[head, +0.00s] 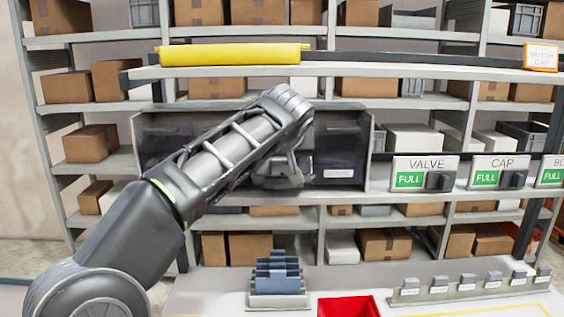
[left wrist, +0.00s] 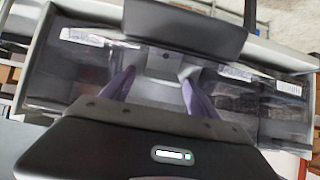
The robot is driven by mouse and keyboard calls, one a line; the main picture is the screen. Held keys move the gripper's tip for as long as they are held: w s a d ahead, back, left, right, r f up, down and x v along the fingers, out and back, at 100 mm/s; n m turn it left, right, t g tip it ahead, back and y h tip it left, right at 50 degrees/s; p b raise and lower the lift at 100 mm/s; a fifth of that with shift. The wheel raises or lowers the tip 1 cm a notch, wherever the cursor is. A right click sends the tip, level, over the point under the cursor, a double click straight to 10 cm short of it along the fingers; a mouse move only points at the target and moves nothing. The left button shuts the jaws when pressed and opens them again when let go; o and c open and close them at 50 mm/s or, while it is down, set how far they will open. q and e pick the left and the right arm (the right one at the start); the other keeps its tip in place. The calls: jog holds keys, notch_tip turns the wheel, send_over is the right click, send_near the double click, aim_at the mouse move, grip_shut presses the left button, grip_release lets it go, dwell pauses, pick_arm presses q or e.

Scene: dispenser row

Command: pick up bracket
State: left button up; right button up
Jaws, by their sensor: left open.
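No bracket shows clearly in the head view. My left gripper (head: 280,176) is in front of a dark, clear-fronted dispenser box (head: 340,145) on the shelf and hides its middle. In the left wrist view the fingers of my left gripper (left wrist: 158,92) are apart, pointing into the box. A light grey piece (left wrist: 163,63) shows between and beyond the fingertips; I cannot tell for certain that it is a bracket. Nothing is visibly held. The box's small white label (head: 338,173) is too blurred to read. My right gripper is not in view.
Valve (head: 425,172) and cap (head: 498,172) dispensers stand to the right, with green FULL signs. A yellow roll (head: 235,54) lies on the beam above. Below are a blue-grey rack (head: 278,278), a red tray (head: 349,306) and a row of small holders (head: 470,288).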

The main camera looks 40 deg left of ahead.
pick_arm(q)
jog(key=shift+f, duration=0.1)
dwell(0.3)
grip_shut()
dwell(0.6)
